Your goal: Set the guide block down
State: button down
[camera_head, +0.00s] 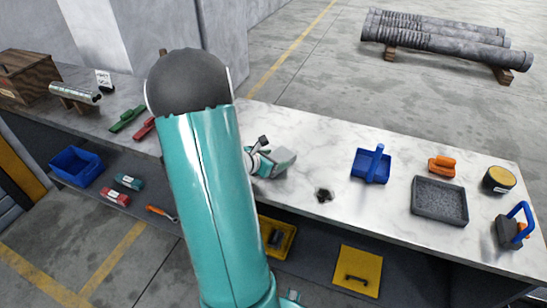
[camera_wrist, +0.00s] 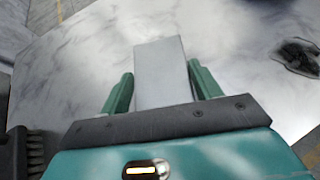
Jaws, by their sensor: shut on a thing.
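The guide block, a plain light-grey block (camera_wrist: 161,68), is between the two green fingers of my gripper (camera_wrist: 164,86) in the wrist view and sticks out past their tips. In the head view, my gripper (camera_head: 262,163) is partly hidden behind my teal arm, over the front middle of the white marble worktop (camera_head: 320,140). The grey block (camera_head: 284,159) shows at its right end. The block is above or close to the worktop; I cannot tell whether it touches.
A small dark object (camera_head: 324,195) lies on the worktop right of my gripper, also in the wrist view (camera_wrist: 298,57). Further right are a blue scoop-like tray (camera_head: 370,164), an orange-handled tool (camera_head: 442,165) and a grey tray (camera_head: 439,184). Bare worktop surrounds the block.

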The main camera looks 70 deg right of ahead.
jog(key=shift+r, duration=0.1)
jog(key=shift+c, duration=1.6)
grip_release()
jog(key=shift+f, duration=0.2)
jog(key=shift+r, duration=0.15)
jog(key=shift+w+a+r, duration=0.15)
jog(key=shift+a, duration=0.1)
jog(key=v, duration=1.1)
jog(key=shift+a, duration=0.2)
